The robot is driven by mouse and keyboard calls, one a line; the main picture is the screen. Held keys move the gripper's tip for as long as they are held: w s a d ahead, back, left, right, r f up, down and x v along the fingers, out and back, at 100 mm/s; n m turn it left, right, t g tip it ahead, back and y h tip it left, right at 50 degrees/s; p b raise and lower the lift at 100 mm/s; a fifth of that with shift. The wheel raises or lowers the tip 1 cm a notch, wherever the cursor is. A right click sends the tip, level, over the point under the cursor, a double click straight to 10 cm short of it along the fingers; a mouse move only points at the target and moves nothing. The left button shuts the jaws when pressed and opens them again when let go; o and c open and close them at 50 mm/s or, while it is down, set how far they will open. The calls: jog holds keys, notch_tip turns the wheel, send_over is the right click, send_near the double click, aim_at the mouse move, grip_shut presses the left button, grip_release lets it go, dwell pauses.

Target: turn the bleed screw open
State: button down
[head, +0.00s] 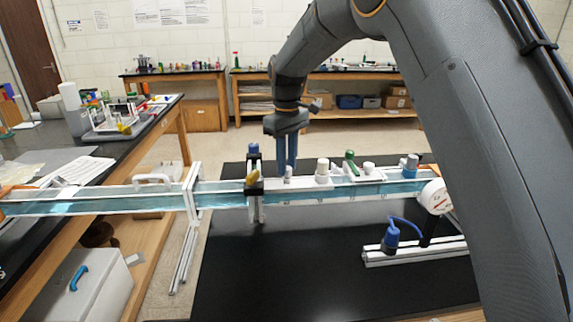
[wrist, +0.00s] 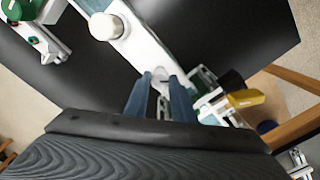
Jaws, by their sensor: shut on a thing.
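My gripper (head: 286,167) points down over the clear channel with blue liquid. In the wrist view, its two blue fingers (wrist: 161,98) stand on either side of a small pale screw head (wrist: 160,76) and are shut on it. I take this to be the bleed screw; it also shows at the fingertips in the head view (head: 288,173). The fingers hide part of its sides, and its turn angle cannot be told. The screw sits on the white top strip of the channel (head: 228,193).
Close to the right of my gripper are a white cap (head: 323,166) and a green valve handle (head: 350,160). A blue bulb (head: 391,236) and a round gauge (head: 435,197) stand at the right.

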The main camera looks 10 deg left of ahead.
jog(key=shift+a+n, duration=0.1)
jog(key=shift+n, duration=0.5)
jog(key=shift+r, duration=0.1)
jog(key=c, duration=1.5)
grip_release()
jog(key=shift+r+b, duration=1.45)
jog(key=shift+r, duration=2.4)
